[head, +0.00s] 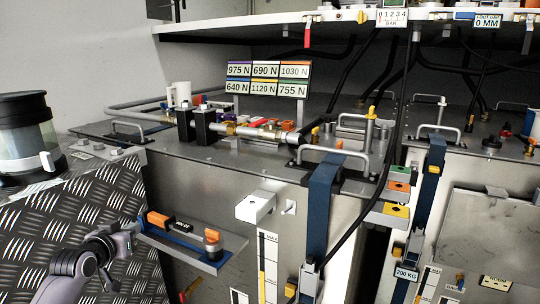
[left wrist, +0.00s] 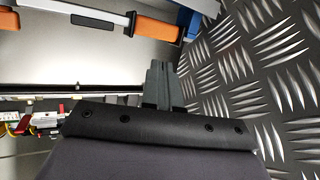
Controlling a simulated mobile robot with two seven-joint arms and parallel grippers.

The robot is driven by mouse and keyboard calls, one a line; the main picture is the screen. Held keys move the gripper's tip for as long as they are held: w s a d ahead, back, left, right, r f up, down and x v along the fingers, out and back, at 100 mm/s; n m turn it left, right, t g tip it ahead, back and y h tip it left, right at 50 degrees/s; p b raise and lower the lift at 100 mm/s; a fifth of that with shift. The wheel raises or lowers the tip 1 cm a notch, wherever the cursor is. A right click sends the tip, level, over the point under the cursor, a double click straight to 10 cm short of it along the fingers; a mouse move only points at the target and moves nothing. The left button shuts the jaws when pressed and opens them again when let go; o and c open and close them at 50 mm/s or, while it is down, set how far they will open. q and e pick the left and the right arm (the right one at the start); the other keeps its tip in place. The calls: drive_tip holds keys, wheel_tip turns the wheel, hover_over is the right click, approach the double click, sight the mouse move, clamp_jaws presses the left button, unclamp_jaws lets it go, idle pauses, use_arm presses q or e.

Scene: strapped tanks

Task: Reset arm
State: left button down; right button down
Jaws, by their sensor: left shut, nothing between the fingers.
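My left arm comes in from the bottom left in the head view. Its gripper (head: 135,228) is beside the left end of a small grey shelf (head: 185,245) on the tank front. In the left wrist view the fingers (left wrist: 162,80) are together with nothing between them. An orange-handled tool (head: 160,220) lies on the shelf close to the gripper; its orange handle (left wrist: 155,28) shows above the fingers in the left wrist view. I cannot tell whether the gripper touches the shelf. My right gripper is in neither view.
Diamond-plate metal (head: 70,215) lies left of the shelf, with a dark-lidded jar (head: 28,140) on top. Blue straps (head: 318,215) run down the tank fronts. A white block (head: 255,207) sticks out right of the shelf. Force labels (head: 267,78) stand behind.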

use_arm(q)
wheel_tip(320, 180, up, 4)
drive_tip(key=a+m+t+y, duration=0.2)
drive_tip(key=a+t, duration=0.1)
drive_tip(key=s+d+f+g+h, duration=0.1)
drive_tip(key=s+d+f, duration=0.2)
drive_tip(key=s+f, duration=0.3)
drive_tip(key=s+d+f+m+g, duration=0.1)
drive_tip(key=s+d+f, duration=0.3)
drive_tip(key=f, duration=0.3)
drive_tip(key=s+d+f+g+h, duration=0.1)
drive_tip(key=s+d+f+g, duration=0.15)
drive_tip(key=s+f, duration=0.35)
drive_tip(key=s+d+f+g, duration=0.1)
drive_tip(key=s+d+f, duration=0.1)
drive_tip(key=s, duration=0.5)
drive_tip(key=s+d+f+g+h, duration=0.1)
drive_tip(key=s+d+f, duration=0.2)
drive_tip(key=s, duration=0.4)
drive_tip(key=s+d+f+g, duration=0.1)
drive_tip(key=s+d+f, duration=0.1)
drive_tip(key=s+f, duration=0.2)
drive_tip(key=s, duration=0.3)
drive_tip(key=shift+s+d+f+n, duration=0.25)
drive_tip(key=shift+d+f+n, duration=0.05)
drive_tip(key=shift+d+f, duration=0.05)
